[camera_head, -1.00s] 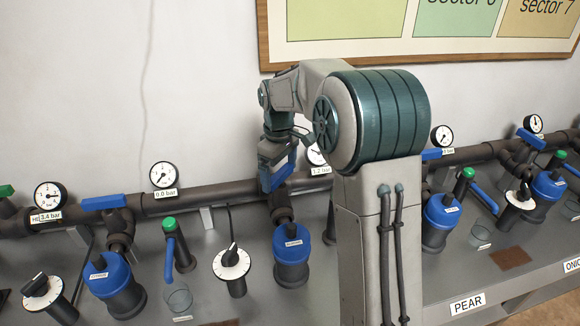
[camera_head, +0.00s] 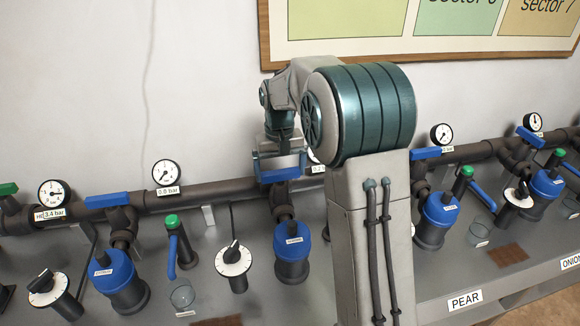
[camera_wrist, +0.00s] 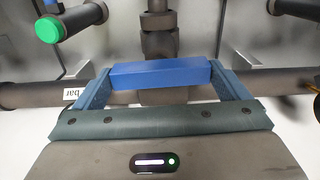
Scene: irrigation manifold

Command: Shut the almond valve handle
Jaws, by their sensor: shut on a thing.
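The blue valve handle (camera_wrist: 160,74) spans the space between the two fingers of my gripper (camera_wrist: 162,82) in the wrist view, a finger at each end. My gripper is shut on it. In the head view my gripper (camera_head: 280,176) is at the pipe, above a blue-capped unit (camera_head: 292,240). There the handle (camera_head: 280,175) lies roughly along the pipe. No almond label is readable. The pressure gauge just right of the handle is mostly hidden behind my arm; part of its label (camera_head: 318,169) shows and seems to read 0.2.
Other blue handles sit on the pipe at left (camera_head: 106,201) and right (camera_head: 426,153). A green-capped tap (camera_head: 172,222) and a black-knobbed white dial (camera_head: 233,259) stand below the pipe. In the wrist view a green cap (camera_wrist: 49,29) is at upper left.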

